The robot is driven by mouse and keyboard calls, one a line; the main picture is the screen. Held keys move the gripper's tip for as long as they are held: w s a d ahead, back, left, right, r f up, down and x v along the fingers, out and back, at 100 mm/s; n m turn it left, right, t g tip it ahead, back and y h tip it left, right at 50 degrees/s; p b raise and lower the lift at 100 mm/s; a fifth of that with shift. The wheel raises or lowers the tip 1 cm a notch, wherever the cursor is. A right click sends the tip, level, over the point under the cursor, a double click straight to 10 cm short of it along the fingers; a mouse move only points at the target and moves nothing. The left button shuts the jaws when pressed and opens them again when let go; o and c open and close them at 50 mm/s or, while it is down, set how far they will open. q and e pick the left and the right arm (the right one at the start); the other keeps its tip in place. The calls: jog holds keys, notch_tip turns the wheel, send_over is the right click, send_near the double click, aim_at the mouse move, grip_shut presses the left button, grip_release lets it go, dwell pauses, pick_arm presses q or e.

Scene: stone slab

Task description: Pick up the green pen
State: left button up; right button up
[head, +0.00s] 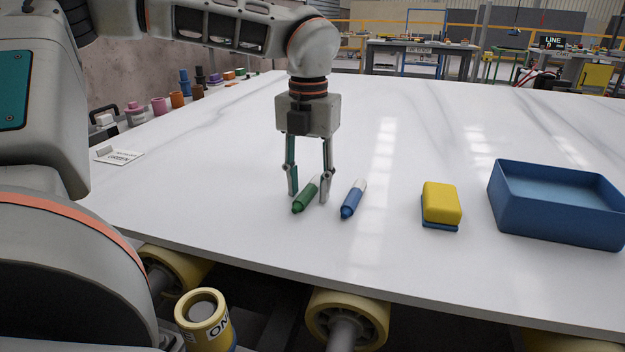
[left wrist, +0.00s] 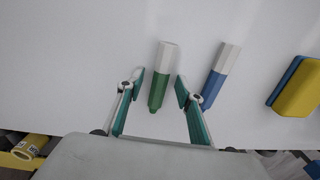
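The green pen (head: 305,197) lies on the white stone slab (head: 250,225), green at the near end and white at the far end. It also shows in the left wrist view (left wrist: 159,88). My left gripper (head: 308,196) points down over it, open, with one finger on each side of the pen. In the left wrist view the fingers (left wrist: 158,86) stand apart from the pen, with gaps on both sides. The pen's white end is partly hidden behind a finger in the head view. My right gripper is not in view.
A blue pen (head: 351,204) lies just right of the right finger. Further right are a yellow and blue sponge-like block (head: 441,203) and a blue tray (head: 545,228). A small card (head: 119,155) lies at left. Several bottles and jars line the left edge.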

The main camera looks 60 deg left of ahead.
pick_arm(q)
jog(key=shift+r, duration=0.1)
grip_shut()
jog(key=shift+r, duration=0.1)
